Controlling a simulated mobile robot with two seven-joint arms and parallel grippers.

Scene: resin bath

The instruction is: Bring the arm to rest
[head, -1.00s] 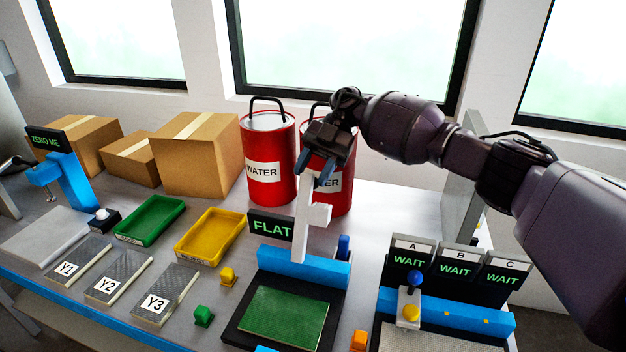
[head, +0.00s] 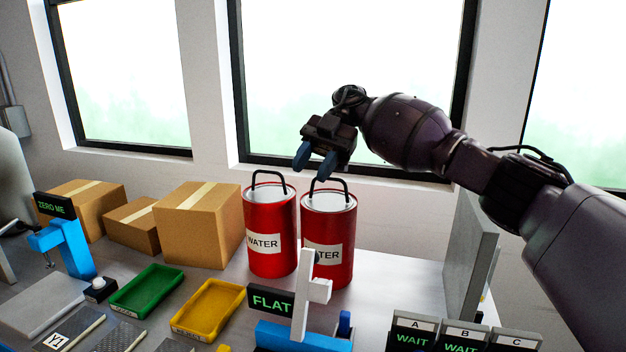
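My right arm reaches in from the right. Its gripper (head: 314,163) hangs above the two red water cans, with its two blue fingertips apart and nothing between them. The left water can (head: 270,225) and the right water can (head: 328,235) stand upright on the bench, each with a black handle. The fingers are near the right can's handle in the picture; I cannot tell whether they touch it. My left gripper is not in view.
A white upright piece (head: 312,290) stands before a black FLAT display (head: 271,301). WAIT displays (head: 410,335) stand at the lower right beside a grey panel (head: 470,255). Cardboard boxes (head: 205,235), a green tray (head: 147,290) and a yellow tray (head: 208,309) are at left.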

